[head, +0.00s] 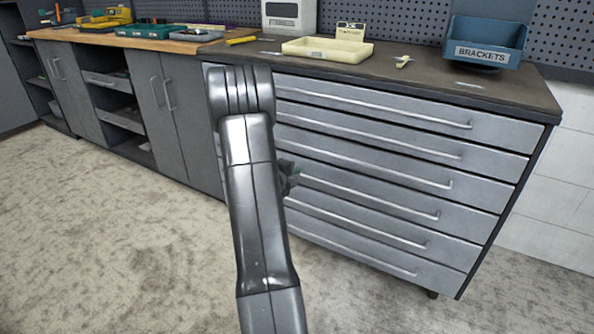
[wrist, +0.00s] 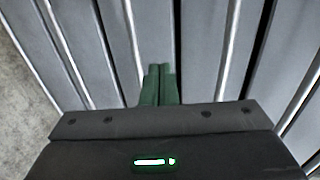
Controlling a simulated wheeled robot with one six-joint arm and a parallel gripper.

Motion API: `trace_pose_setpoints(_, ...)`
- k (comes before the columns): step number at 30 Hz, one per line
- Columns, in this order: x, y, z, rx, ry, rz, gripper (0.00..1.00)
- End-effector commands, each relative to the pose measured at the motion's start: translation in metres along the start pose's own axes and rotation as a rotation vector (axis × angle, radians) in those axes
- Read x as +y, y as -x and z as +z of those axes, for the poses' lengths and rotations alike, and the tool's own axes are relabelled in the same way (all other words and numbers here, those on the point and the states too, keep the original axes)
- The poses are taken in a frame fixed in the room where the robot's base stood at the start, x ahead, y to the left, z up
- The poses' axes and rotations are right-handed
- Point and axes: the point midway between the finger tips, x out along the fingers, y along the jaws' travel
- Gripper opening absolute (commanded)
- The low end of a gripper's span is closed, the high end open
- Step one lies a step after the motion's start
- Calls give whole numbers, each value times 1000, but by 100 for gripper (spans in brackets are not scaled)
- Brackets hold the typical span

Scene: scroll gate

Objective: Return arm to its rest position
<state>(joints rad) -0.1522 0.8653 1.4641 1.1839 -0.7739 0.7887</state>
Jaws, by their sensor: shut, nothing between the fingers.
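My arm (head: 255,190) rises through the middle of the head view, in front of a grey drawer cabinet (head: 400,128). My gripper shows in the wrist view (wrist: 159,70), its two green fingers pressed together with nothing between them. In the head view the gripper is mostly hidden behind my arm; a small dark part of it peeks out on the right. The wrist view shows the drawer fronts and their long handles beyond the fingers. I cannot tell how far the fingertips are from the drawers.
On the worktop are a cream tray (head: 327,51), a blue brackets bin (head: 485,43) and a small pale object (head: 404,61). A wooden bench (head: 170,45) with toolboxes stands at the left. The concrete floor (head: 110,245) in front is clear.

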Motion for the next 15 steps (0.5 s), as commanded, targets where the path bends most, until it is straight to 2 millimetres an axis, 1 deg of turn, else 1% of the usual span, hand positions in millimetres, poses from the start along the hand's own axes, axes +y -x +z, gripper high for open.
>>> trace_pose_setpoints(1, -3, 10, 1, -3, 1, 0, 0)
trace_pose_setpoints(3, -2, 23, 1, -3, 3, 0, 0)
trace_pose_setpoints(9, -1, 54, 1, -3, 2, 1, 0)
trace_pose_setpoints(12, -1, 63, 1, -1, 1, 1, 0)
trace_pose_setpoints(15, 0, 67, 1, -1, 0, 0, 0)
